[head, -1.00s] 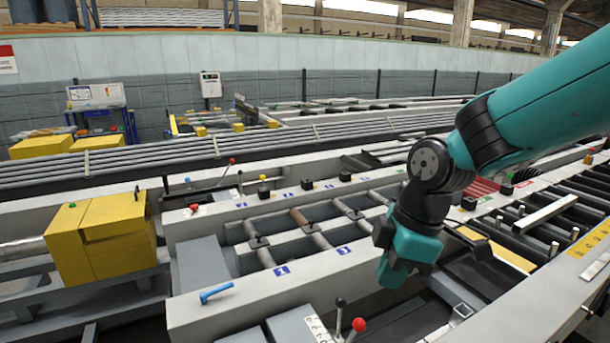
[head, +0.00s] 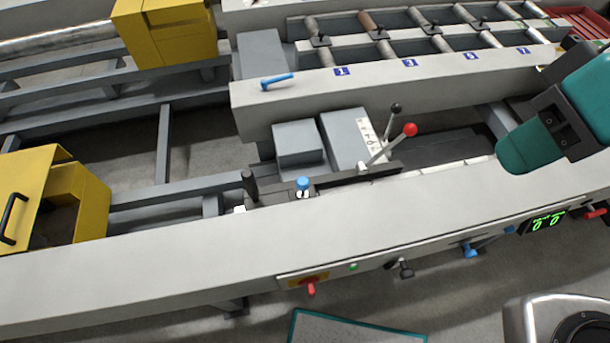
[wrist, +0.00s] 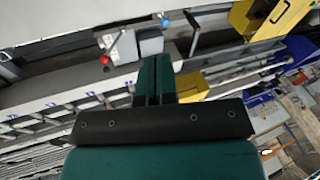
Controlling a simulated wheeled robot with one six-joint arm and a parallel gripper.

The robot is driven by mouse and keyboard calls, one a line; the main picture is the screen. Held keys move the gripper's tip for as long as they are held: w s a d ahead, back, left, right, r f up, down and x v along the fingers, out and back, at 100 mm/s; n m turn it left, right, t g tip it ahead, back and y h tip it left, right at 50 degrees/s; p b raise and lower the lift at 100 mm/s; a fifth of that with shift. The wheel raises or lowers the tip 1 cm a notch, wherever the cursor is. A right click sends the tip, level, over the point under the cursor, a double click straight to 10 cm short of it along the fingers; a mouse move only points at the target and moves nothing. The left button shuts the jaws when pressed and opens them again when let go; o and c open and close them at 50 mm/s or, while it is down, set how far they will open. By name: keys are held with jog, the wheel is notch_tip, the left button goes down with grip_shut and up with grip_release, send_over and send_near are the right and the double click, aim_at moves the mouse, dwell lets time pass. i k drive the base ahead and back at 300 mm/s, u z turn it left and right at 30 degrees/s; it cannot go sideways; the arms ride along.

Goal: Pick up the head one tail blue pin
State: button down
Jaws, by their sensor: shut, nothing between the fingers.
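A blue-knobbed pin (head: 303,186) stands upright on the near rail in the head view. A blue handle-shaped piece (head: 277,80) lies on the far rail, left of the number labels. I cannot tell from the pictures which is the named pin. My gripper (head: 522,152) is at the right of the head view, well right of both and apart from them. In the wrist view its teal fingers (wrist: 155,78) are together and empty. A small blue knob (wrist: 165,21) shows beyond the fingertips there, probably the near-rail pin.
Levers with a red knob (head: 410,130) and a black knob (head: 396,108) rise between the rails, between gripper and near-rail pin. Yellow housings (head: 165,35) stand at left. A red switch (head: 311,288) and green display (head: 547,221) sit on the near rail's front.

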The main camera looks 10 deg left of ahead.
aim_at(302, 182)
jog(key=u, duration=0.95)
jog(key=k, duration=1.2)
jog(key=u, duration=1.1)
jog(key=i, duration=1.25)
jog(key=z, duration=1)
jog(key=i, duration=0.35)
jog(key=z, duration=0.25)
